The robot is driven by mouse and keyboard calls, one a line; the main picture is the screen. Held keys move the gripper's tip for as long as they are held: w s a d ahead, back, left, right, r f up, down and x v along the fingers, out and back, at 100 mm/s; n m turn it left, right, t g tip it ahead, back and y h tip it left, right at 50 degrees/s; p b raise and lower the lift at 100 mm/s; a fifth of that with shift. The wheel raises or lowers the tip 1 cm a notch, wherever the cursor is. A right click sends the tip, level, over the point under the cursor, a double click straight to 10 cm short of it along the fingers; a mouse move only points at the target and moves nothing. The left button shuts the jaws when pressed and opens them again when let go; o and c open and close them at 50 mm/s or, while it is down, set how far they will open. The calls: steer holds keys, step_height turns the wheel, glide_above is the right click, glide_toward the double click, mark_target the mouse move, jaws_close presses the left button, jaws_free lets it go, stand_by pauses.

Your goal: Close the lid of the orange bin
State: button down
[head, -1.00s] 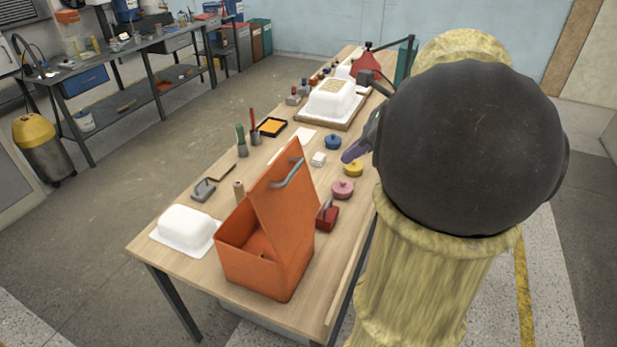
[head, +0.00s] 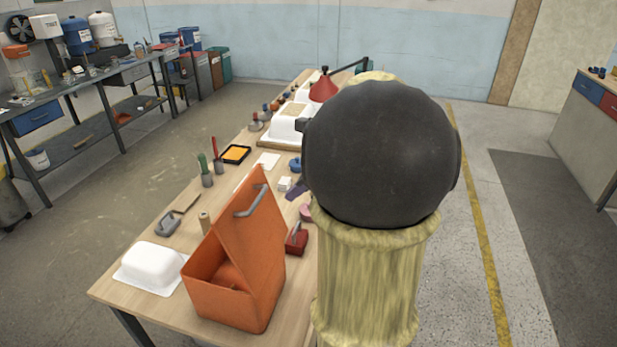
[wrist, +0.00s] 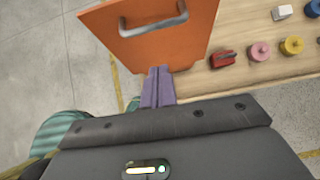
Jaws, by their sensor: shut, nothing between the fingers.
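The orange bin (head: 228,303) stands on the near end of the wooden table. Its lid (head: 243,222) is up, tilted, with a grey handle (head: 250,203) on its outer face. In the wrist view the lid (wrist: 193,42) fills the upper middle, with its handle (wrist: 153,20) near the top. My gripper (wrist: 158,72) is shut and empty, its purple fingers close to the lid's lower edge in that view; I cannot tell whether they touch.
A white tub shell (head: 152,266) sits left of the bin. A red tool (head: 297,240) lies right of it. Pink (wrist: 260,52) and yellow (wrist: 291,46) round pots stand on the table. A workbench (head: 75,85) runs along the left; the floor between is clear.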

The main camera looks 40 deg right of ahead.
steer(key=w+a+f+p, duration=0.1)
steer(key=w+a+f, duration=0.1)
steer(key=w+a, duration=0.1)
steer(key=shift+w+a+f, duration=0.2)
steer(key=shift+w, duration=0.6)
steer(key=shift+p, duration=0.35)
